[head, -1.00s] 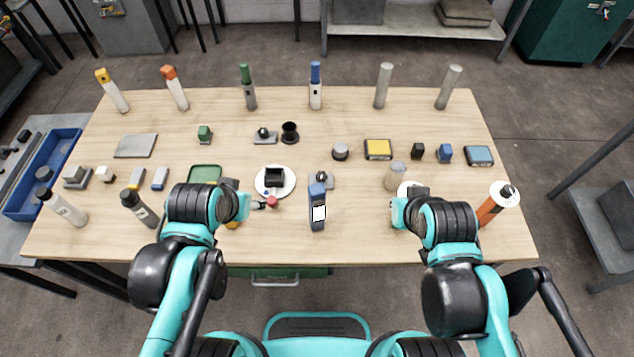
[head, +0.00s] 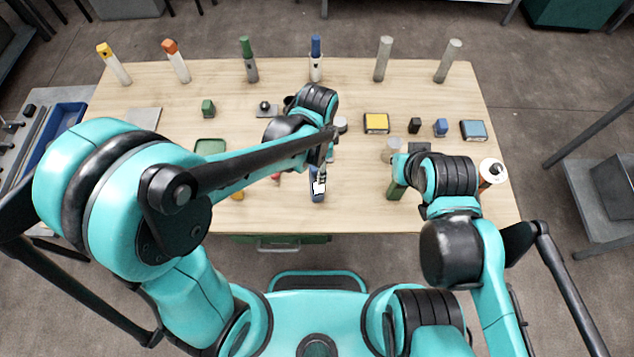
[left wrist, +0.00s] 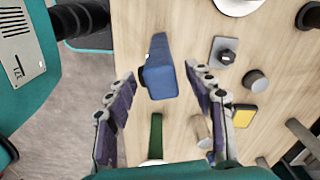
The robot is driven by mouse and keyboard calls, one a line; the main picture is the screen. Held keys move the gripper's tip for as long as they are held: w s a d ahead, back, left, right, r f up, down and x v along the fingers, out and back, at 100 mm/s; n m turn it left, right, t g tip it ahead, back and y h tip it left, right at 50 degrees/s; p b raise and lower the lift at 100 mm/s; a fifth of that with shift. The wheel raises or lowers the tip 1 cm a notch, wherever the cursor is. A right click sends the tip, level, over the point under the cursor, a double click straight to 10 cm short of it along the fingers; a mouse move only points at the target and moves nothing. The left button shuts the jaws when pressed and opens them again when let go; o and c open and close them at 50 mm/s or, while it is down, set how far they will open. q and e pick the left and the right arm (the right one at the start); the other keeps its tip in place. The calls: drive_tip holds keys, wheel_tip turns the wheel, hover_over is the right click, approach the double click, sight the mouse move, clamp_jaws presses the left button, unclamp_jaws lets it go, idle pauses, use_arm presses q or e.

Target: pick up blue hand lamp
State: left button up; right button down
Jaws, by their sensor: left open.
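A dark blue hand-held body with a white panel, which I take as the blue hand lamp (head: 317,193), is at the front middle of the table. It also shows in the left wrist view (left wrist: 158,78), between my left fingers. My left gripper (left wrist: 160,73) is open, with a finger on each side of the lamp and a small gap visible at each side. In the head view, my left arm hides part of the lamp and most of the gripper. My right gripper is over the table's front right, its fingers mostly hidden by its wrist.
A blue-capped torch (head: 316,58) stands at the back in a row with several others. A green item (head: 396,188) is by my right wrist. A yellow box (head: 376,123) and an orange cylinder with a white top (head: 491,172) are on the right.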

use_arm(q)
wheel_tip(320, 180, down, 9)
drive_tip(key=b, duration=0.1)
drive_tip(key=shift+b, duration=0.4)
drive_tip(key=shift+r, duration=0.1)
